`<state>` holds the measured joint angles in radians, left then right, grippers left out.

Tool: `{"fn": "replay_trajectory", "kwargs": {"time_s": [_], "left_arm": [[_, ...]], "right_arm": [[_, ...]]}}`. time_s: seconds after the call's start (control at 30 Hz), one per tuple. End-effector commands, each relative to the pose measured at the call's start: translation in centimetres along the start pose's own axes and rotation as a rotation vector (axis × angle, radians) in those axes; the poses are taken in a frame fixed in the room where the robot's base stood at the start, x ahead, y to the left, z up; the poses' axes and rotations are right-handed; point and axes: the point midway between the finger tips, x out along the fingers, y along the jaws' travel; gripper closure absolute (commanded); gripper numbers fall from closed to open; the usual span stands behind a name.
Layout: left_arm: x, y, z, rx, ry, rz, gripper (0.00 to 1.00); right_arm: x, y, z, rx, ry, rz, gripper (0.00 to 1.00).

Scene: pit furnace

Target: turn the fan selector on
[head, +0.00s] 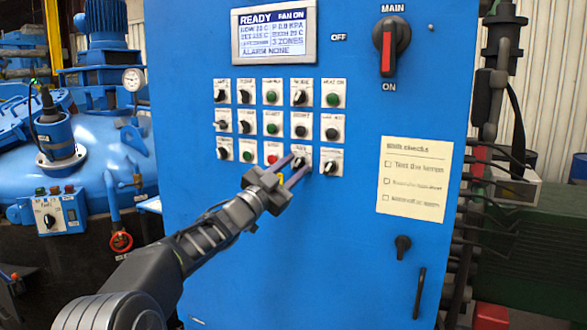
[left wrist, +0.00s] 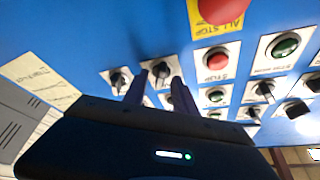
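The blue control cabinet (head: 340,215) fills the middle of the head view, with rows of labelled knobs and buttons. My left gripper (head: 292,168) is at the bottom row. Its two fingers are apart, one on each side of a black selector knob (head: 301,163), fourth in that row. In the left wrist view the same knob (left wrist: 162,70) shows between the fingertips (left wrist: 160,82); I cannot tell whether they touch it. Its label is too blurred to read surely as the fan's. The cabinet display (head: 274,33) reads READY and FAN ON. My right gripper is not in view.
A similar knob (head: 331,167) sits close on the right, and a red button (head: 272,159) on the left. A red ALL STOP button (left wrist: 222,10) on a yellow plate lies close below the row. The main switch (head: 388,48) is at upper right.

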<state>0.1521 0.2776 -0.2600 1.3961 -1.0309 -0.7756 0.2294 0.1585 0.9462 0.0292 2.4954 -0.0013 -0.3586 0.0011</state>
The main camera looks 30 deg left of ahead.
Motion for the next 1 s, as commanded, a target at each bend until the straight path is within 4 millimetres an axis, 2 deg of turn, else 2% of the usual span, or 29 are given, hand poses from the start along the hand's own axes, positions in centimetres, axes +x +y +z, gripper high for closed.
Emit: {"fn": "replay_trajectory", "kwargs": {"time_s": [0.27, 0.37, 0.7, 0.83, 1.0], "left_arm": [[-0.4, 0.0, 0.1, -0.001, 0.0, -0.001, 0.67], [-1.3, 0.0, 0.1, -0.001, 0.0, -0.001, 0.67], [-6.7, 0.0, 0.1, 0.0, -0.001, -0.002, 0.67], [-7.7, 0.0, 0.1, 0.0, 0.0, -0.001, 0.67], [-7.8, 0.0, 0.0, -0.001, 0.0, 0.0, 0.67]], "right_arm": [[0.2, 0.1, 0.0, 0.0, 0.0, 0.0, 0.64], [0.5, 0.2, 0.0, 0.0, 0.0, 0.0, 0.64], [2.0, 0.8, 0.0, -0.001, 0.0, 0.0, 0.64], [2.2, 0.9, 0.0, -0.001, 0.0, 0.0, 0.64], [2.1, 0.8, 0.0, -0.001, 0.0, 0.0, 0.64]]}}
